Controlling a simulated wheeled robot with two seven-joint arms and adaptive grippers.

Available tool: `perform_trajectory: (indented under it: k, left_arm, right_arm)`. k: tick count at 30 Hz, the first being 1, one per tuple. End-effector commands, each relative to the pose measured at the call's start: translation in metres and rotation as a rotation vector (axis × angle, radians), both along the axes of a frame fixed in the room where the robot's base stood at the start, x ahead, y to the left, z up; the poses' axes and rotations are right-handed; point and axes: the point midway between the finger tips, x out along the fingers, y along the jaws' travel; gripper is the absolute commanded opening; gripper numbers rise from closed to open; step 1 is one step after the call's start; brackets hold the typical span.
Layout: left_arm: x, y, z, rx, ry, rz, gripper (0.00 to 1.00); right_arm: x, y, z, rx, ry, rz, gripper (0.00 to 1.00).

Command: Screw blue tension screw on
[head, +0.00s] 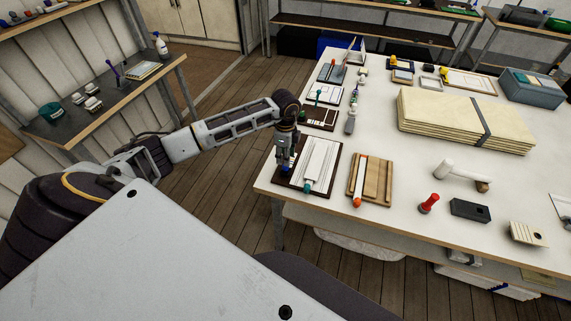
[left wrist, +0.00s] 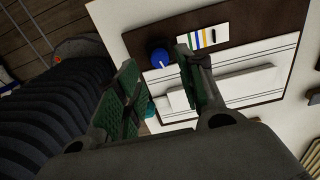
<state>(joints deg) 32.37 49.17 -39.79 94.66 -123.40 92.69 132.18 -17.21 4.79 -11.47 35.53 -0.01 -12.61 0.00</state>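The blue tension screw (left wrist: 158,58), a round blue knob with a pale pin, is at the dark board's edge in the left wrist view. The dark brown board (left wrist: 145,38) carries white strips and a small card of coloured stripes (left wrist: 203,37). In the head view the board (head: 332,150) lies at the table's near left corner. My left gripper (head: 284,163) is over the board's left side, pointing down. In the left wrist view its green-padded fingers (left wrist: 156,60) are apart, with the screw showing beyond the gap between them. I cannot tell the height between them. My right gripper is not in view.
A teal piece (head: 307,187) lies at the board's lower edge. A wooden tray (head: 377,182) with an orange-tipped stick is to its right. More boards (head: 320,118) line the table's left side. A red piece (head: 429,203) and a black block (head: 469,210) stand near the front.

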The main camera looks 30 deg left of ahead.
Motion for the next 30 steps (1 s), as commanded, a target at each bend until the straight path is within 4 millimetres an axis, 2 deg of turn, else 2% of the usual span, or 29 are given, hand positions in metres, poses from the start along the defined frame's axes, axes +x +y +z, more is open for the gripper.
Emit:
perform_trajectory:
  k: [6, 19, 28, 30]
  left_arm:
    - [-0.001, 0.000, -0.021, 0.001, 0.002, -0.001, 0.38]
    - [0.000, 0.000, -0.058, 0.000, 0.000, -0.001, 0.38]
    - [0.000, 0.000, -0.052, 0.000, 0.000, -0.001, 0.00]
    - [0.000, 0.000, -0.052, 0.000, -0.001, -0.003, 0.00]
  right_arm:
    - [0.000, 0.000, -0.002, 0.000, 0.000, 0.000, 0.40]
    - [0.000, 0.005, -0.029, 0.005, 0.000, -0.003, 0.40]
    - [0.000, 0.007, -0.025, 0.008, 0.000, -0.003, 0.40]
    - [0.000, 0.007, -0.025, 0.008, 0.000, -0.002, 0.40]
